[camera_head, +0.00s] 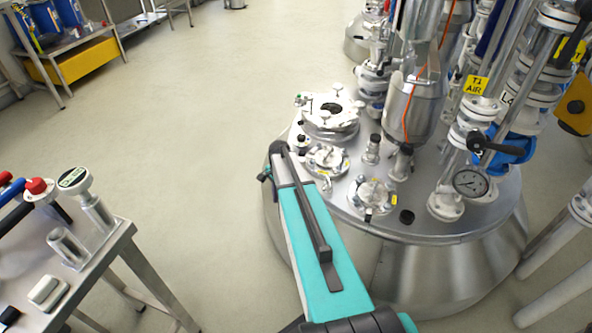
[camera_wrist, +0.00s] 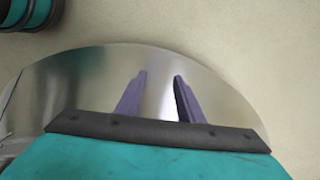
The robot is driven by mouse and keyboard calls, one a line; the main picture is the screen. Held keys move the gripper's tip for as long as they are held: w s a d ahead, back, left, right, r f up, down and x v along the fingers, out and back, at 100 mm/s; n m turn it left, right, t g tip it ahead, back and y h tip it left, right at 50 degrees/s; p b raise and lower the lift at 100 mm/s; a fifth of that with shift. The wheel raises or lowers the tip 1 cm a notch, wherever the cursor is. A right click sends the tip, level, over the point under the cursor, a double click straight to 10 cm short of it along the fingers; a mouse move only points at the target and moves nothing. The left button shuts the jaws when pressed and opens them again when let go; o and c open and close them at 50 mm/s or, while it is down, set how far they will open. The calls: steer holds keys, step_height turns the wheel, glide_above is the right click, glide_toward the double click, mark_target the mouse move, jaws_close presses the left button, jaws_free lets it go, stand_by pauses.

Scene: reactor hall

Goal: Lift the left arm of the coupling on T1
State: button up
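T1 appears as a yellow "T1 AIR" tag (camera_head: 476,85) on the pipework above a round steel vessel (camera_head: 440,270). The vessel lid carries several clamped fittings, among them a small one (camera_head: 325,158) close to my arm and another (camera_head: 373,195) nearer the front rim. I cannot tell which is the coupling or make out its left arm. My gripper (camera_wrist: 158,84) shows in the wrist view with two purple fingers apart and nothing between them. Shiny curved metal lies behind the fingers. In the head view my teal arm reaches the lid's left edge, and the fingers are hidden.
A large flanged port (camera_head: 330,112) stands on the lid behind my arm. A pressure gauge (camera_head: 470,182) and a black-handled valve (camera_head: 495,145) stand at the right. A steel table (camera_head: 105,245) with tools is at the left. The floor (camera_head: 200,130) between is clear.

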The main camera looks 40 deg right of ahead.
steer(key=s+a+f+n+g, duration=0.1)
steer(key=s+a+f+n, duration=0.4)
steer(key=s+a, duration=0.3)
steer(key=s+a+f+n+g, duration=0.2)
steer(key=s+a+f+n, duration=0.4)
steer(key=s, duration=0.8)
steer(key=s+a+f+n+g, duration=0.1)
steer(key=s+a+f+n, duration=0.4)
steer(key=s+a, duration=0.6)
steer(key=shift+a+f+n+h, duration=0.2)
steer(key=shift+a+n+h, duration=0.2)
steer(key=shift+a+n, duration=0.45)
